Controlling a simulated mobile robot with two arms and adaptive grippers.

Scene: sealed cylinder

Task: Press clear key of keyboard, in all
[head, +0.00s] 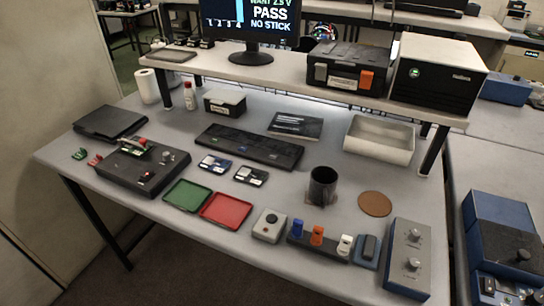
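The keyboard (250,147) looks like a long, dark, flat bar lying near the middle of the bench. It lies at a slant, with its right end nearer to me. A few small coloured marks show along its top, but the key labels are too small to read, so I cannot tell which key is clear. Nothing covers it. Neither of my grippers shows in the head view.
The monitor (252,22) on the raised shelf reads "PASS" and "NO STICK". In front of the keyboard lie small meters (251,175), a green tray (188,195) and a red tray (226,209). A dark cup (322,187) stands to its right; a black device (143,166) lies left.

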